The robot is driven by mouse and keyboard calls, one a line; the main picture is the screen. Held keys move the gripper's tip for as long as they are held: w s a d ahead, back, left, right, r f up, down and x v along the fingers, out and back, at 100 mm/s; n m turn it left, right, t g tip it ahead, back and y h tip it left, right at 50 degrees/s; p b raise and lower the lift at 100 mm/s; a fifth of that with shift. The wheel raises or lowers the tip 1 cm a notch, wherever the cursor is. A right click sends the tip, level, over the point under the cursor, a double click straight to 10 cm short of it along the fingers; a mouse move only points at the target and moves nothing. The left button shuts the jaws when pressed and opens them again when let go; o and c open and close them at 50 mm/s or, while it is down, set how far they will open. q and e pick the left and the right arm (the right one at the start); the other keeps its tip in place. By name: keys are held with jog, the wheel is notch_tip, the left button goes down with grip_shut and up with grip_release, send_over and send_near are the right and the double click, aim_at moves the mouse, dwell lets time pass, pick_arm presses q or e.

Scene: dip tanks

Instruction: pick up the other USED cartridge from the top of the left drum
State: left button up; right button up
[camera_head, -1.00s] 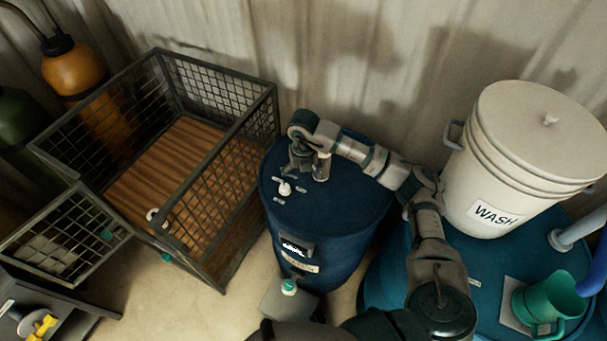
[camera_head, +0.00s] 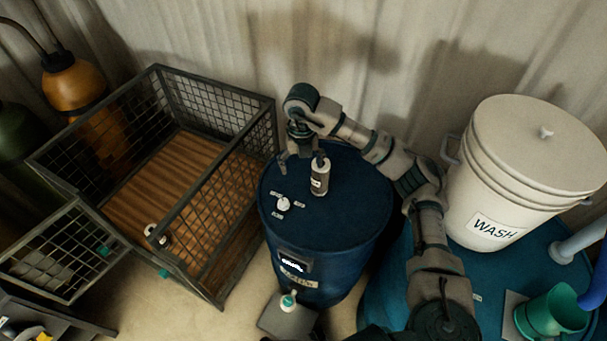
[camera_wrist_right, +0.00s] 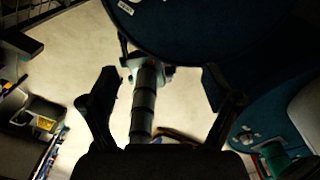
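A small upright cartridge (camera_head: 320,179), grey with a pale label too small to read, stands on top of the dark blue left drum (camera_head: 355,190). My right gripper (camera_head: 299,158) is above the drum's back left part, fingers down. One finger is close to the cartridge's upper left; I cannot tell whether they touch. In the right wrist view my right gripper (camera_wrist_right: 160,92) has its fingers wide apart, with a dark ribbed shape between or beyond them that I cannot identify. The drum's edge (camera_wrist_right: 190,35) shows at the top there. My left gripper is not in view.
A white cap (camera_head: 284,204) sits on the drum's front left. A wire crate (camera_head: 207,220) with a small round object (camera_head: 156,236) inside stands left. A white WASH bucket (camera_head: 515,180) and a green jug (camera_head: 553,310) are right. A teal-capped bottle (camera_head: 288,301) is in front.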

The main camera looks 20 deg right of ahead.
aim_at(320, 171)
jog(key=w+d+n+t+b, duration=0.1)
jog(key=w+d+n, duration=0.55)
jog(key=d, duration=0.35)
jog(key=shift+n+y, duration=0.25)
jog(key=shift+y, duration=0.05)
jog(key=f, duration=0.7)
jog(key=f+p, duration=0.1)
jog(key=f, duration=0.2)
jog(key=shift+w+a+f, duration=0.2)
jog(key=shift+w+a, duration=0.05)
jog(key=shift+w, duration=0.1)
jog(key=shift+t, duration=0.3)
jog(key=shift+w+d+f+p, duration=0.15)
jog(key=shift+f+p, duration=0.15)
jog(key=shift+f, duration=1.3)
jog(key=shift+w+f+p, duration=0.15)
jog(key=shift+f+p, duration=0.15)
jog(key=shift+f, duration=1.25)
jog(key=shift+r, duration=0.15)
jog(key=c, duration=1.6)
